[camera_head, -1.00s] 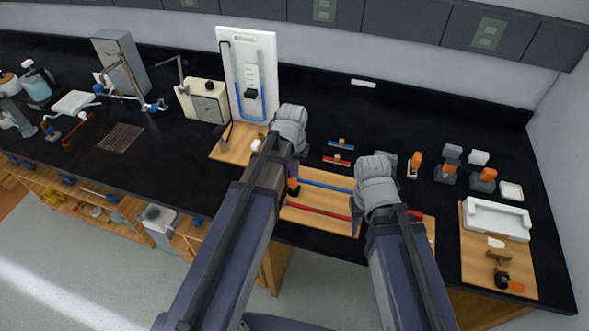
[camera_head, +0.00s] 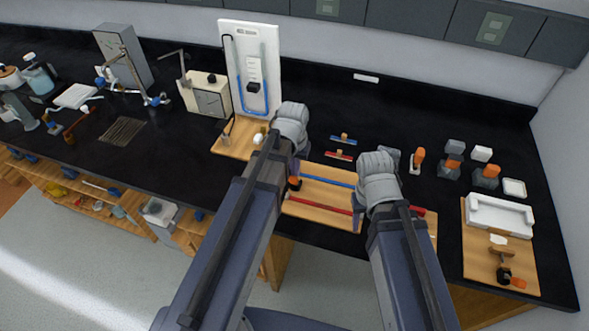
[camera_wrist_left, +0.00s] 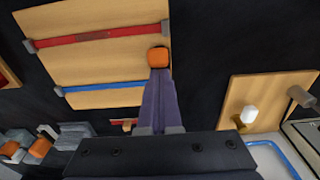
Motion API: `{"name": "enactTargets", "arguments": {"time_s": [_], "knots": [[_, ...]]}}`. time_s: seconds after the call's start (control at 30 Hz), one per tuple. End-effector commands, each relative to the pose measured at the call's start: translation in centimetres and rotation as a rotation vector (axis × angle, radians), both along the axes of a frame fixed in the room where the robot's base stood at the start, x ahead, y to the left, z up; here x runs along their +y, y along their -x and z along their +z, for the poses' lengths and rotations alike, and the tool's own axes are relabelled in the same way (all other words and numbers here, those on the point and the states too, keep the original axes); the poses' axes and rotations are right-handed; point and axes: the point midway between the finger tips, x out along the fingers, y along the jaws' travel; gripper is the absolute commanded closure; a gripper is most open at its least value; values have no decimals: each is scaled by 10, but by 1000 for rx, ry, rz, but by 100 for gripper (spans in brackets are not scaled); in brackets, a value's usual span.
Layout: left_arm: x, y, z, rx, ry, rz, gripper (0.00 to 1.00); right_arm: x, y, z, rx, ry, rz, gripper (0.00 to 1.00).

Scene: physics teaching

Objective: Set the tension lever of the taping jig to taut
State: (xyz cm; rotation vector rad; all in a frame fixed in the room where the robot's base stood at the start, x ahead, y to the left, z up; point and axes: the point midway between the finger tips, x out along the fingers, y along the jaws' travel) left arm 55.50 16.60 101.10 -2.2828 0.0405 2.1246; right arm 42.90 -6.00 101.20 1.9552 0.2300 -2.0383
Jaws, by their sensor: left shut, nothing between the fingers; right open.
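A wooden board (camera_head: 323,201) with a blue bar (camera_head: 328,176) and a red bar (camera_head: 320,205) lies at the bench front; I take it as the taping jig. An orange-topped lever (camera_head: 294,184) is at its left edge. My left gripper (camera_head: 296,176) is shut and empty, its fingertips at this orange top. The left wrist view shows the orange top (camera_wrist_left: 158,57) right at the fingertips (camera_wrist_left: 158,76); I cannot tell whether they touch. My right gripper (camera_head: 358,212) is open over the board's right part, which its arm partly hides.
A tall white panel (camera_head: 249,50) with a blue tube stands on a wooden base behind left. Small blue and red pieces (camera_head: 342,148) lie behind the jig. Several orange-topped items (camera_head: 487,175) and another board with a white tray (camera_head: 499,215) are at right. The back middle bench is clear.

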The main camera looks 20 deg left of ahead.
Motion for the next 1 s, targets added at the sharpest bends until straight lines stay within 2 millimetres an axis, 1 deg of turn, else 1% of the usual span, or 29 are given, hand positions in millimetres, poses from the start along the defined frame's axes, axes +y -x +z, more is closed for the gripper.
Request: {"name": "enactTargets", "arguments": {"time_s": [0.17,0.33,0.47,0.57,0.6,0.67,1.0], "knots": [[0,-1,-1,2,0,0,100,0,0,-1,0,0,0,50],[0,-8,4,1,-1,0,100,0,0,4,0,0,0,50],[0,-20,12,2,0,0,100,0,0,12,0,0,0,50],[-1,-34,21,4,0,1,100,0,0,21,0,0,1,50],[-1,-36,26,5,0,1,100,0,0,26,0,0,1,50],[-1,-29,36,4,0,1,100,0,0,36,0,0,0,50],[0,-16,89,3,0,1,100,0,0,89,-1,-2,-11,50]]}}
